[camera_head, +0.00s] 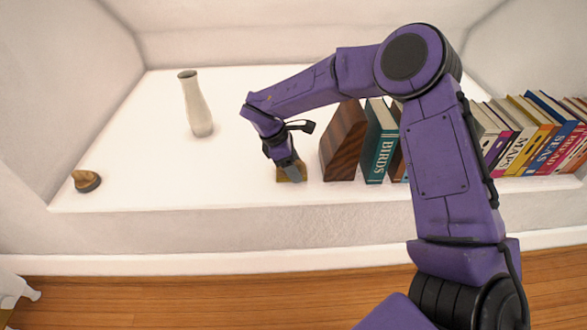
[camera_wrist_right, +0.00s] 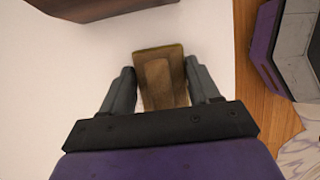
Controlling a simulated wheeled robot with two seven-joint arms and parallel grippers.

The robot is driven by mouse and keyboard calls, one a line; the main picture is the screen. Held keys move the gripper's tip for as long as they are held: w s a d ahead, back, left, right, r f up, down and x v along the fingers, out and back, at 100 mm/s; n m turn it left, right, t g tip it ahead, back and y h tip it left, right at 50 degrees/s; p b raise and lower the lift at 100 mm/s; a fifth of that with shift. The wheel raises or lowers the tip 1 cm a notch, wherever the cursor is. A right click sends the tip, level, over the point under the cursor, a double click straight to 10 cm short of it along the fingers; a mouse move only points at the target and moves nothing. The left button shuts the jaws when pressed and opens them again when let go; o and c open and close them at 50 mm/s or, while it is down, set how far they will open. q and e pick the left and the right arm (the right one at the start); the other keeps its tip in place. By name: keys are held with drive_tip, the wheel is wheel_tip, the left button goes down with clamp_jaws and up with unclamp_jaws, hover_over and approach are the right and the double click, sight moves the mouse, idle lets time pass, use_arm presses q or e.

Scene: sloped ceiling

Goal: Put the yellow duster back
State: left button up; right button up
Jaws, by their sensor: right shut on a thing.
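The yellow duster (camera_head: 293,174) is a small yellow-brown block on or just above the white ledge (camera_head: 240,185), near its front edge. It stands left of a dark wooden block, apart from it. My right gripper (camera_head: 284,163) reaches down on it from above. In the right wrist view the duster (camera_wrist_right: 160,82) lies between the two fingers of the right gripper (camera_wrist_right: 160,88), which is shut on it. I cannot tell whether its underside touches the ledge. My left gripper is not in view.
A striped wooden block (camera_head: 343,143) and a green "BIRDS" book (camera_head: 380,148) stand to the right. More books (camera_head: 535,135) line the far right. A pale vase (camera_head: 196,105) stands behind left, and a small brown object (camera_head: 86,181) at the left. The ledge between is clear.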

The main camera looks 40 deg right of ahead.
drive_tip(key=shift+r, duration=0.15)
drive_tip(key=o, duration=0.9)
drive_tip(key=shift+a+r, duration=0.1)
drive_tip(key=shift+r, duration=0.2)
drive_tip(key=p+v, duration=0.3)
drive_tip(key=v, duration=0.8)
drive_tip(key=shift+w+r+p, duration=0.1)
drive_tip(key=shift+r+p, duration=0.1)
drive_tip(key=shift+p, duration=0.15)
